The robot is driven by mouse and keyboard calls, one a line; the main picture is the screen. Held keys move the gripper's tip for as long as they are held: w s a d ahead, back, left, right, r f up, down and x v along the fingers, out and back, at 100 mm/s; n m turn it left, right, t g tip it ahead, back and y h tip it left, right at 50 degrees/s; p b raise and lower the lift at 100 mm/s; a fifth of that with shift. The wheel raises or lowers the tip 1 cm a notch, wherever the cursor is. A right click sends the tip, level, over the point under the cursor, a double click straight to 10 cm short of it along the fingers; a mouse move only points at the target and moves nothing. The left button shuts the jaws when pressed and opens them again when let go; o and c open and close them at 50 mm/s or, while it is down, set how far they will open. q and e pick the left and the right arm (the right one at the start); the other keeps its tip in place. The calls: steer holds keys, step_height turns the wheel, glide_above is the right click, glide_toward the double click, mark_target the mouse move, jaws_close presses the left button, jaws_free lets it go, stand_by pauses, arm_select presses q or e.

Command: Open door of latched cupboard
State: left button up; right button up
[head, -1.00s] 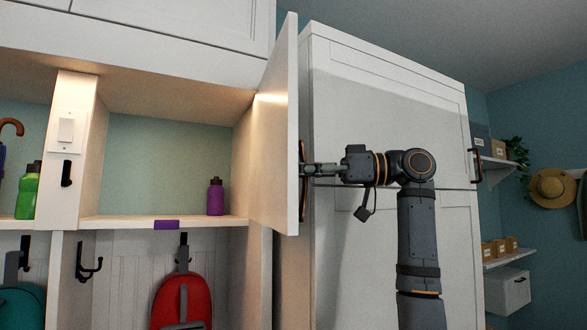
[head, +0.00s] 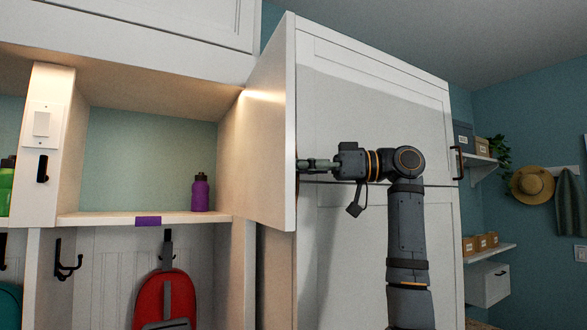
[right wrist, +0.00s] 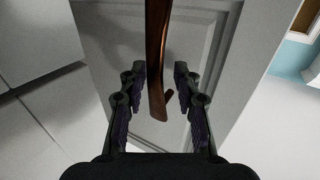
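The cupboard door (head: 268,135) stands swung out from the open cubby, its inner face toward the left of the head view. Its dark bronze handle is on the outer side and almost hidden behind the door's edge in the head view. In the right wrist view the handle (right wrist: 157,60) runs down between the fingers. My right gripper (right wrist: 160,88) has its fingers apart on either side of the handle, with visible gaps. In the head view my right gripper (head: 305,165) is right at the door's outer side. My left gripper is not in view.
The cubby shelf (head: 110,217) holds a purple bottle (head: 200,192). A red backpack (head: 165,300) hangs below it. A tall white cabinet (head: 375,75) stands behind my right arm. Wall shelves (head: 490,253) with boxes are at the right.

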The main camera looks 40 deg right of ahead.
steer(key=shift+d, duration=0.2)
steer(key=v, duration=1.1)
steer(key=shift+s+d, duration=0.15)
steer(key=shift+s, duration=0.2)
